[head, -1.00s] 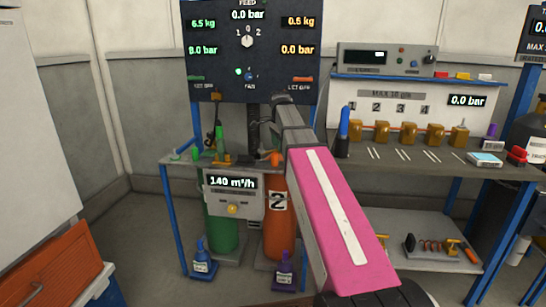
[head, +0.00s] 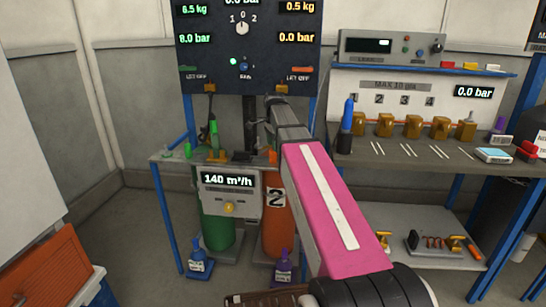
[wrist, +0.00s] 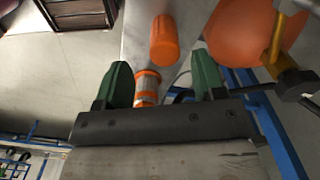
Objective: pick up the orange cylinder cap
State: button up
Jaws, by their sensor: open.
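In the wrist view, an orange rounded cap (wrist: 165,40) stands on a grey surface, just beyond the fingertips and roughly centred between them. My gripper (wrist: 162,66) has its two green fingers wide apart, with no contact on the cap visible. An orange-and-white banded piece (wrist: 147,88) shows between the fingers, nearer the palm. In the head view, a small orange piece (head: 272,156), perhaps the cap, shows beside my pink arm above the orange cylinder (head: 277,225). My arm hides the gripper there.
A large orange rounded body (wrist: 240,32) with a brass fitting (wrist: 279,38) is close to the right finger. A green cylinder (head: 217,222) stands left of the orange one, behind a flow meter box (head: 230,193). A workbench (head: 400,152) with brass parts is at right.

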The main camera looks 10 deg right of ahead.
aim_at(273, 154)
jog(key=shift+w+a+f, duration=0.1)
jog(key=shift+w+f, duration=0.05)
jog(key=shift+f, duration=1.15)
jog(key=shift+w+a+f, duration=0.1)
jog(key=shift+f, duration=1.2)
jog(key=c, duration=1)
